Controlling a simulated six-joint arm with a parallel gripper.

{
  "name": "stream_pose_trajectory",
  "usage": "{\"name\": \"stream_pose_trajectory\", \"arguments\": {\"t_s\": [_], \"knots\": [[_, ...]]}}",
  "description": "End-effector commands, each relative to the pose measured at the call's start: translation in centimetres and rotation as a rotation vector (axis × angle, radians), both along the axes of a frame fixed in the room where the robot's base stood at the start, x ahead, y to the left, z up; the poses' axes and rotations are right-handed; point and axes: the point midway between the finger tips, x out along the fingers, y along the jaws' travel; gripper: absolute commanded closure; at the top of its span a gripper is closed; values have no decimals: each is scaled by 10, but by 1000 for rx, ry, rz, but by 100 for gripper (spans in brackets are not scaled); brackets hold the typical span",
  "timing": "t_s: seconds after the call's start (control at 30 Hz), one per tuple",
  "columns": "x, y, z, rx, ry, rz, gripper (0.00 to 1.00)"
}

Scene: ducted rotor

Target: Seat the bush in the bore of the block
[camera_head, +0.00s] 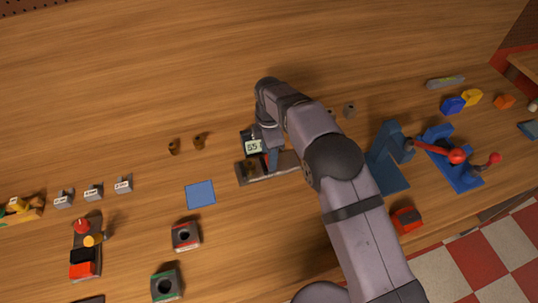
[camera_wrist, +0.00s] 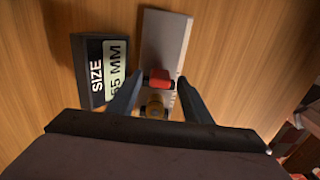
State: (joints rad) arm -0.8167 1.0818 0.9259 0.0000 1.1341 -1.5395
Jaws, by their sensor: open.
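A brass-brown bush (camera_wrist: 155,108) sits on a grey gauge plate (camera_wrist: 166,40), right beside a red piece (camera_wrist: 160,79). My gripper (camera_wrist: 157,95) is open, with one finger on each side of the bush and red piece; contact cannot be made out. In the head view my gripper (camera_head: 272,160) is low over the plate (camera_head: 287,162), and a brownish bush (camera_head: 249,168) shows at its left end. Two blocks with dark round bores stand at the lower left, one red-trimmed (camera_head: 186,236) and one green-trimmed (camera_head: 165,285). Which block is meant cannot be told.
A size display (camera_head: 253,146) stands against the plate. Two loose brown bushes (camera_head: 173,147) (camera_head: 199,141) lie to the left, and a grey one (camera_head: 349,109) to the right. A blue square (camera_head: 200,194) lies flat. Blue fixtures with a red-knobbed lever (camera_head: 457,156) stand at right.

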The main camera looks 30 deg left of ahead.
Motion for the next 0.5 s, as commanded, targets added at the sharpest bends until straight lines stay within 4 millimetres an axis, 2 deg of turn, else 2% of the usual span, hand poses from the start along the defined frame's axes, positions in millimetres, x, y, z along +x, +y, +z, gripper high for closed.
{"name": "stream_pose_trajectory", "arguments": {"t_s": [0.5], "knots": [[1,0,60,2,-2,0,55]]}}
